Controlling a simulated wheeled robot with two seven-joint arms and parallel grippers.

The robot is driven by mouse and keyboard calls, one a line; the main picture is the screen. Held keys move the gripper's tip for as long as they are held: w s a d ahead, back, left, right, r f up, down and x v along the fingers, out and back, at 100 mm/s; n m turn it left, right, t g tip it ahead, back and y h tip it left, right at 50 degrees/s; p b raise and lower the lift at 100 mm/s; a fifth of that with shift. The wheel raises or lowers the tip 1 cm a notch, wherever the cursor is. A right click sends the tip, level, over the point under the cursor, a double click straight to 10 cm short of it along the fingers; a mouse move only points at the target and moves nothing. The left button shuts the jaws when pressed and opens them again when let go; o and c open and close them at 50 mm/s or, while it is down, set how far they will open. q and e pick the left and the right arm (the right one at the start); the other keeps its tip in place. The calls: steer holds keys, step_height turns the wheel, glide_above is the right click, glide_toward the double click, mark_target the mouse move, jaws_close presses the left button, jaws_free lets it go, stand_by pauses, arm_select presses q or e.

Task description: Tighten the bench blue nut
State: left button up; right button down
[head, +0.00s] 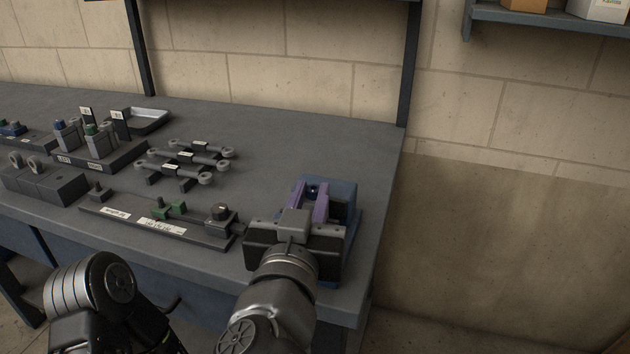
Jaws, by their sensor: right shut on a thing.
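My right gripper (312,193) is at the right end of the bench, with its two purple fingers pointing away from me. It is shut on a small dark blue piece (313,188), which looks like the blue nut. The fingers and gripper body hide most of the nut and whatever it sits on. A blue block or fixture (347,192) stands right around and behind the fingers, partly covered by the gripper. My left arm shows at the lower left, but its gripper is out of view.
The grey bench (300,142) has a long dark plate (123,226) with green parts left of my right gripper. Several grey wrenches (186,155) lie on holders behind it. A dark block (110,157) with blue- and green-topped pieces and a metal tray (148,121) stand further left.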

steer(key=shift+w+a+r+m+g+h, duration=0.1)
steer(key=shift+m+g+h, duration=0.1)
steer(key=shift+m+h, duration=0.5)
steer(key=shift+a+r+m+g+h, duration=0.15)
steer(key=shift+m+h, duration=0.25)
steer(key=shift+h, duration=0.6)
steer(key=c, duration=1.3)
jaws_free()
steer(key=shift+f, duration=0.15)
